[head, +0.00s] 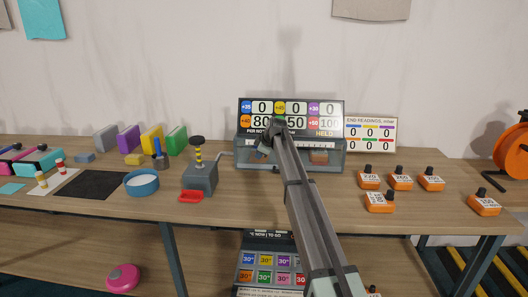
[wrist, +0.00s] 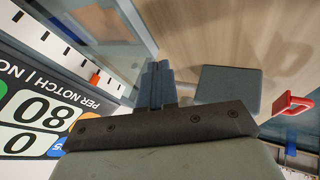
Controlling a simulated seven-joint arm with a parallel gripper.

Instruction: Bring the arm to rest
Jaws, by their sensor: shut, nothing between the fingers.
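My arm reaches up from the bottom of the head view, its far end (head: 276,130) in front of the display board (head: 240,118). My gripper (wrist: 157,70) shows in the wrist view as two blue-grey fingers pressed together, with nothing held between them. In the head view the fingers are mostly hidden by the arm. In the wrist view the display board (wrist: 35,115) lies to the left of the fingers and a grey square surface (wrist: 228,90) to the right.
Several orange knobbed weights (head: 401,182) and a readings board (head: 371,148) are to the right. The table front (head: 250,212) is mostly bare.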

